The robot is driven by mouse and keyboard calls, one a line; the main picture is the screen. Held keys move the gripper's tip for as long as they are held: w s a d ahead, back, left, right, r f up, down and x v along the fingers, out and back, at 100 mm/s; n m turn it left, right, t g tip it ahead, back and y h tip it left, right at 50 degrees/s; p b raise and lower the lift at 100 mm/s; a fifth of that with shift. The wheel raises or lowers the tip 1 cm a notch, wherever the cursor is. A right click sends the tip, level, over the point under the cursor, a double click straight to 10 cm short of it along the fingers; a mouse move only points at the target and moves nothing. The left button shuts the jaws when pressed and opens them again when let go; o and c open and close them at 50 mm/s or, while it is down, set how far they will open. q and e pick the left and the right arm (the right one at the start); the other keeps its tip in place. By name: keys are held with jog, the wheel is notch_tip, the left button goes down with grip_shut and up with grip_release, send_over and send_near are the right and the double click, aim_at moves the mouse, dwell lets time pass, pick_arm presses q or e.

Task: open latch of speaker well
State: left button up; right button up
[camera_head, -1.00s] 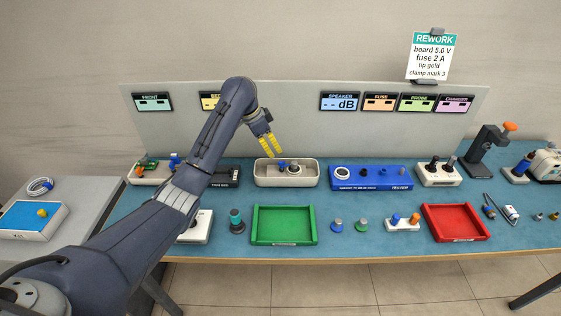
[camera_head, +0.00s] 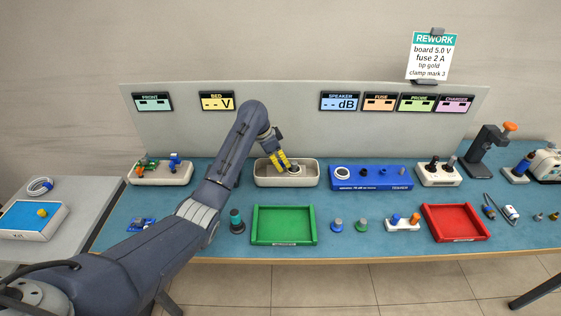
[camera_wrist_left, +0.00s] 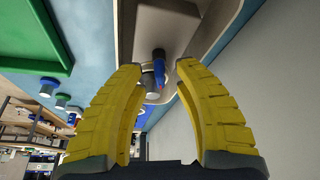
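The cream well (camera_head: 260,183) stands at the back middle of the bench, in front of the grey panel. A round grey part (camera_head: 295,169) sits in it. My left gripper (camera_head: 280,166) is over the well, pointing down, and its yellow fingers cover the blue part there in the head view. In the left wrist view the fingers are apart, with a blue lever (camera_wrist_left: 158,62) showing between and beyond their tips. The grey part (camera_wrist_left: 151,84) lies just below the lever there. Whether a finger touches the lever I cannot tell. My right gripper is out of view.
A blue unit (camera_head: 352,184) stands right of the well. A green tray (camera_head: 284,241) lies in front, with a dark teal cylinder (camera_head: 237,221) to its left. Another cream well (camera_head: 160,179) with small parts stands at the left, and a red tray (camera_head: 455,236) at the right.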

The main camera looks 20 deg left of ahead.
pick_arm(q)
grip_shut()
dwell(0.4)
jog(key=n+y, duration=0.1)
jog(key=n, duration=0.2)
jog(key=n+t, duration=0.1)
jog(key=n, duration=0.1)
jog(key=shift+s+d+n+t+y, duration=0.1)
jog(key=shift+n+t+y, duration=0.2)
jog(key=shift+n+y, duration=0.1)
jog(key=shift+d+n+y, duration=0.1)
jog(key=shift+n+y, duration=0.8)
jog(key=shift+n, duration=1.6)
grip_release()
